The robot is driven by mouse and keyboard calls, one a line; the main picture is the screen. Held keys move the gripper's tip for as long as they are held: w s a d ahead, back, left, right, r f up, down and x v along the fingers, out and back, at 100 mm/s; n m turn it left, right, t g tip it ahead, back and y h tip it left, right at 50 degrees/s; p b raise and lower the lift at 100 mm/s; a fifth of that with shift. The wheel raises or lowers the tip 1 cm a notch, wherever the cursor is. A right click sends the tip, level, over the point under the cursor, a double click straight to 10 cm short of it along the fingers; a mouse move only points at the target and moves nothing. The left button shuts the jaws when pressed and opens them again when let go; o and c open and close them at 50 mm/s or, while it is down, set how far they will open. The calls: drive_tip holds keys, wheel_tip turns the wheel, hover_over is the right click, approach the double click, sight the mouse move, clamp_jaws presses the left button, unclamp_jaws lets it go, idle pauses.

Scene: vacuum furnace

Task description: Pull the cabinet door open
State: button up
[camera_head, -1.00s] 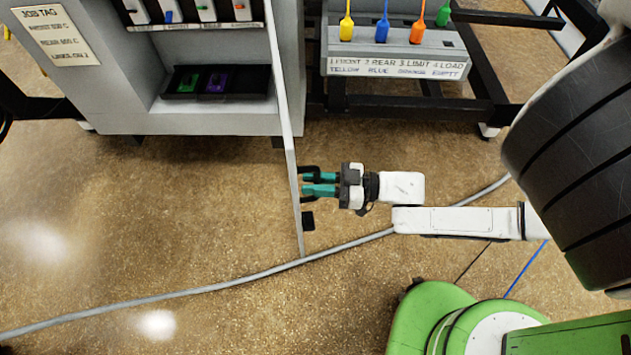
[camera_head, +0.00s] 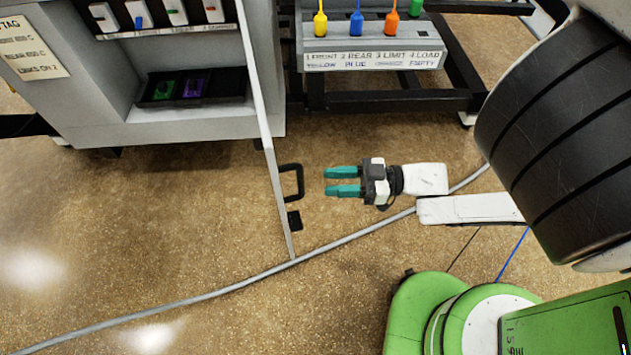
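The cabinet (camera_head: 190,118) stands at the upper left with its front open to view. Its door (camera_head: 266,150) is swung out from the cabinet's right side and shows nearly edge-on, reaching toward the grey cable. A black bar handle (camera_head: 299,181) sticks out from the door's right face, with a small black block (camera_head: 294,220) below it. My gripper (camera_head: 342,181) is to the right of the handle, pointing left at it. Its two teal fingers are apart with nothing between them, and a clear gap separates them from the handle.
A grey cable (camera_head: 200,296) runs across the floor past the door's end. A rack (camera_head: 375,55) with coloured plugs stands at the top centre. Inside the cabinet is a black tray (camera_head: 200,88) with green and purple pieces. Bare floor (camera_head: 190,230) lies left of the door.

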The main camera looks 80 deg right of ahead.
drive_tip(key=shift+v, duration=1.2)
